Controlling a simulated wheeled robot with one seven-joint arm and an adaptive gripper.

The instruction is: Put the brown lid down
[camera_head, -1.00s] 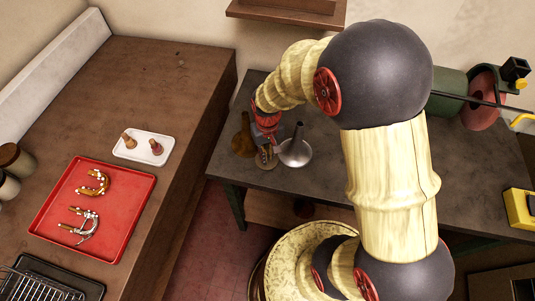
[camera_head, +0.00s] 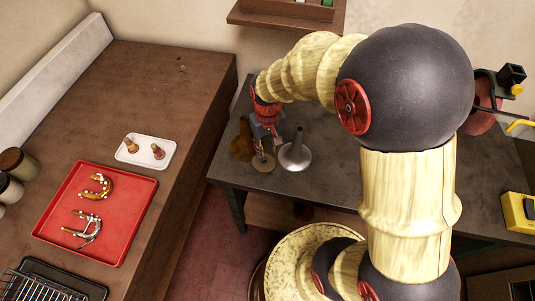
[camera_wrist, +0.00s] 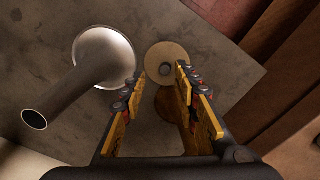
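My gripper (camera_head: 264,147) is at the left part of the grey bench, pointing down. In the wrist view its two fingers (camera_wrist: 161,72) are apart, with nothing held between them. A pale round disc (camera_wrist: 165,56) with a grey centre lies just beyond the fingertips; in the head view it is below my gripper (camera_head: 263,163). A brown object (camera_head: 241,145) stands left of my gripper and shows partly between the fingers in the wrist view (camera_wrist: 172,105). No separate brown lid is clear near my gripper. A jar at the far left has a brown top (camera_head: 11,157).
A silver bell-shaped piece (camera_head: 295,154) stands right of my gripper, close to the fingers (camera_wrist: 104,55). Bare grey bench (camera_head: 345,175) lies to the right.

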